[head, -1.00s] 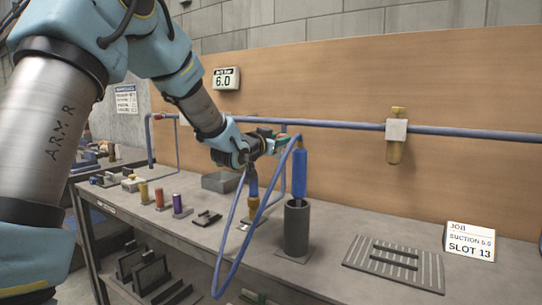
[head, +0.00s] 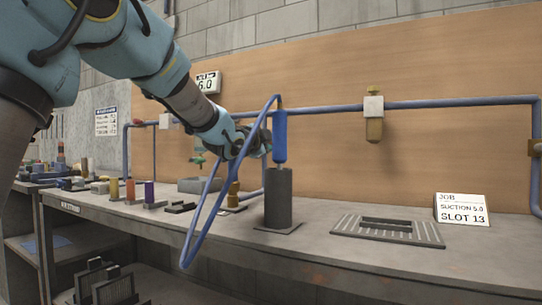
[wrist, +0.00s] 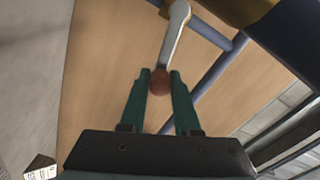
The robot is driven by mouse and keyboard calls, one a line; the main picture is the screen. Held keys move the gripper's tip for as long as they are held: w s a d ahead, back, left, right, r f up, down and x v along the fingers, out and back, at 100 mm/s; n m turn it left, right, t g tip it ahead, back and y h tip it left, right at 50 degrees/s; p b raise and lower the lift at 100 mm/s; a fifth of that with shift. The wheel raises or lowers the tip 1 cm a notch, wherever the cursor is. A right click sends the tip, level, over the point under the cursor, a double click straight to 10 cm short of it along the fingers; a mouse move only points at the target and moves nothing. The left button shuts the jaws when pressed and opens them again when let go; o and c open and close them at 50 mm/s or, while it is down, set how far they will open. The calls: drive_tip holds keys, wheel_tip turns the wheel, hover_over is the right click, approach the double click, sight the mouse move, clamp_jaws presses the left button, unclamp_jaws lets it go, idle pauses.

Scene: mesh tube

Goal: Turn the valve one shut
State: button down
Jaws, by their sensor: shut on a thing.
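In the wrist view, the green fingers of my gripper (wrist: 160,75) are closed around a reddish-brown knob (wrist: 159,84) at the end of a pale metal lever (wrist: 176,36). The lever runs up from the fingers towards a brass-coloured body (wrist: 222,10) beside blue pipes. I take this lever for the valve handle; no label shows which valve it is. In the head view, my gripper (head: 262,141) is at the blue pipe behind the hose, and its fingertips and the lever are hidden there.
A blue hose (head: 190,240) loops in front of my wrist to a blue cylinder (head: 280,137) above a dark grey holder (head: 278,200). A slotted plate (head: 345,229) and job card (head: 463,209) stand right. Coloured cylinders (head: 150,193) stand left. A wall display (head: 207,83) reads 6.0.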

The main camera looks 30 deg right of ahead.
drive_tip(key=shift+f+m+b, duration=0.9)
drive_tip(key=shift+m+b, duration=0.4)
drive_tip(key=shift+b, duration=0.4)
drive_tip(key=c, duration=0.6)
unclamp_jaws()
drive_tip(key=v, duration=1)
drive_tip(key=shift+s+a, duration=0.25)
drive_tip(key=shift+a, duration=0.1)
